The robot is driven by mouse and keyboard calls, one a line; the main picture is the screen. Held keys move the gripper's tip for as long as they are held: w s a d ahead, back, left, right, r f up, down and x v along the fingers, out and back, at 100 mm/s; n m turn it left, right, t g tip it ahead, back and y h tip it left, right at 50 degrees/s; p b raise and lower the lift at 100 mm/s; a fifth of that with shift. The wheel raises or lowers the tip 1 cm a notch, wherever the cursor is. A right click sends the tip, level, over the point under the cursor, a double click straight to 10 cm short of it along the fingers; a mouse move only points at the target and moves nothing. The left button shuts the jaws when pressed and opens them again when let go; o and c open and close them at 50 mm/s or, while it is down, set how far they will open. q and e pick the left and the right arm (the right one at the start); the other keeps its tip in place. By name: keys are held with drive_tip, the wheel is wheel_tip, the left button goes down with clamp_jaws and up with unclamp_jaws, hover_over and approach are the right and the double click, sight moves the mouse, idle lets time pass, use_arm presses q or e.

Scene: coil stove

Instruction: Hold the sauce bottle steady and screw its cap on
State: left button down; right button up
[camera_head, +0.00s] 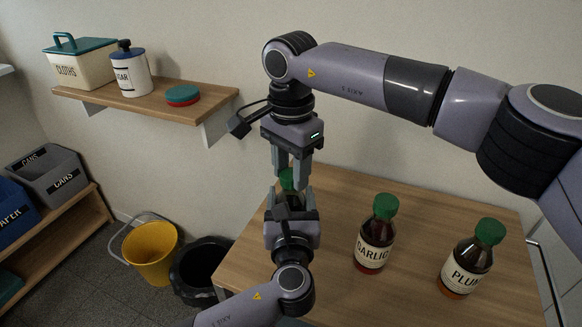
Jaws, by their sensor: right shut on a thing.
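The sauce bottle (293,200) stands at the left part of the wooden table and is mostly hidden behind my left gripper; only a bit of dark glass shows. Its green cap (287,179) shows at the top of the bottle. My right gripper (289,178) points down from above and is shut on the cap. Whether the cap sits fully on the neck cannot be told. My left gripper (291,197) comes from the front at bottle height, with the bottle between its fingers; whether they press on it is hidden.
On the table (335,200), a GARLIC bottle (374,240) and a PLUM bottle (466,262), both green-capped, stand to the right. A yellow bucket (150,252) and a black bin (200,265) stand on the floor at left. A wall shelf (210,104) holds containers.

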drive_tip(key=m, duration=0.9)
drive_tip(key=shift+m, duration=0.4)
drive_tip(key=m, duration=0.4)
drive_tip(key=shift+m, duration=0.3)
drive_tip(key=m, duration=0.7)
drive_tip(key=shift+m, duration=0.4)
drive_tip(key=m, duration=0.7)
drive_tip(key=shift+m, duration=0.4)
drive_tip(key=m, duration=0.3)
drive_tip(key=o, duration=1.2)
